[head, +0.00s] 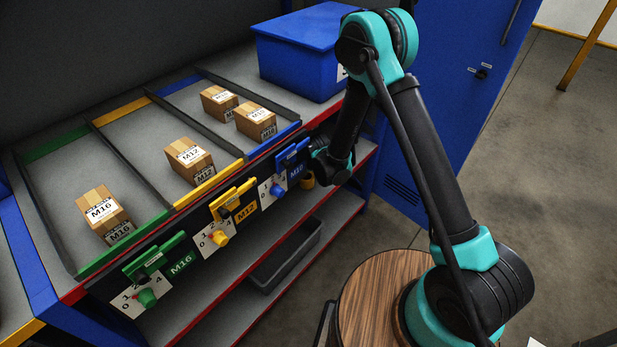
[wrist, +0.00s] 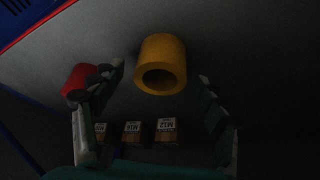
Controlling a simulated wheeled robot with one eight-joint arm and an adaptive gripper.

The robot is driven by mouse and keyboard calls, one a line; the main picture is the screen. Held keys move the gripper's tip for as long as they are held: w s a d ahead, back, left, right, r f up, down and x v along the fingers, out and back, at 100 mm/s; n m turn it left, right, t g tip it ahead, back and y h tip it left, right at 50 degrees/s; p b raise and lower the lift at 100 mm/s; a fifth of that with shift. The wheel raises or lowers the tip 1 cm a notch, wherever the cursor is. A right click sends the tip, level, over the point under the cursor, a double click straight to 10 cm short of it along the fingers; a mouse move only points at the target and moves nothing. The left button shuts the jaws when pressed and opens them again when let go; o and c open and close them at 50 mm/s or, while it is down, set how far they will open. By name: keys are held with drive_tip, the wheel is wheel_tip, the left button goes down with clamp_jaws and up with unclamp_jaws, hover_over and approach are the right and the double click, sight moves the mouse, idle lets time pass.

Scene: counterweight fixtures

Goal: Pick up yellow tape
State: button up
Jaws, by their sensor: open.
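The yellow tape (wrist: 160,48) is a thick upright roll on a dark grey shelf in the wrist view, with its hollow core facing the camera. My gripper (wrist: 160,78) is open, with one finger on each side of the picture. The tape lies ahead, between the lines of the two fingers, and I see no contact. In the head view, my gripper (head: 333,167) reaches in at the shelf front, and a small yellow-orange piece of the tape (head: 307,180) shows beside it. The rest of it is hidden there.
A red roll (wrist: 77,78) stands close by the left finger. Several small cartons (wrist: 132,132) sit deeper on the shelf. In the head view, a blue bin (head: 300,60) and labelled cartons (head: 190,158) stand on the top shelf. A blue cabinet (head: 440,90) is to the right.

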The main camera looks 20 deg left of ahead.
drive_tip(key=shift+x, duration=0.75)
drive_tip(key=c, duration=1.3)
